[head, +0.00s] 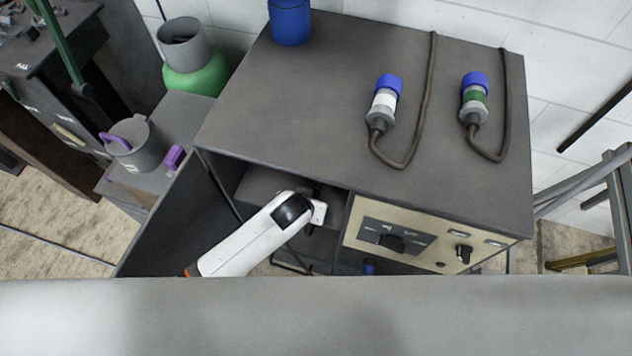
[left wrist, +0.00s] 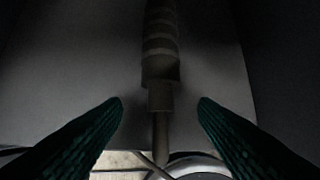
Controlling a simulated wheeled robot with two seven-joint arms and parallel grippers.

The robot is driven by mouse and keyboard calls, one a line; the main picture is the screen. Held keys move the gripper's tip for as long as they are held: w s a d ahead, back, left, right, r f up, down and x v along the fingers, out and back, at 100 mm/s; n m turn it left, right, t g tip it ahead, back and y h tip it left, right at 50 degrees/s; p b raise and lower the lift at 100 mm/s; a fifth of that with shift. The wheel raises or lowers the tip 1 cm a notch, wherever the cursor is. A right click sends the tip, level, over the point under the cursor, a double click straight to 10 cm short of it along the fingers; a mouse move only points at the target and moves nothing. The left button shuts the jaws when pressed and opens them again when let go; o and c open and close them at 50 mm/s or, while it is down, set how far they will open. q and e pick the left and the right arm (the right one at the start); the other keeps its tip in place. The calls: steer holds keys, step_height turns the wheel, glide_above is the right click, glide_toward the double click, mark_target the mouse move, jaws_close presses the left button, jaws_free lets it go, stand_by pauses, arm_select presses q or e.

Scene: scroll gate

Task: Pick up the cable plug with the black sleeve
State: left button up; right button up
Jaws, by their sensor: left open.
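In the left wrist view a dark ringed cable plug (left wrist: 160,65) lies on a dim grey surface, its narrower cable end (left wrist: 160,130) toward the picture's bottom. It looks blackish, but the light is too poor to be sure of its sleeve colour. My left gripper (left wrist: 161,104) is open, its green fingertips on either side of the plug and apart from it. In the head view my left arm reaches into the cabinet's open compartment (head: 262,188); the plug there is hidden. My right gripper is not in view.
On the cabinet top (head: 300,110) lie a plug with a white sleeve (head: 383,101) and one with a green sleeve (head: 474,97), both cabled. A blue container (head: 290,22) stands at the back. The compartment's walls and top edge closely surround my left gripper. A control panel (head: 405,237) is to the right.

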mark_target(315, 186)
arm_select(q)
steer(key=w, duration=0.1)
steer(key=w+d, duration=0.1)
steer(key=w, duration=0.3)
steer(key=shift+d+f, duration=0.2)
steer(key=shift+d, duration=0.1)
steer(key=shift+w+f, duration=0.15)
steer(key=shift+f, duration=0.15)
jaws_close()
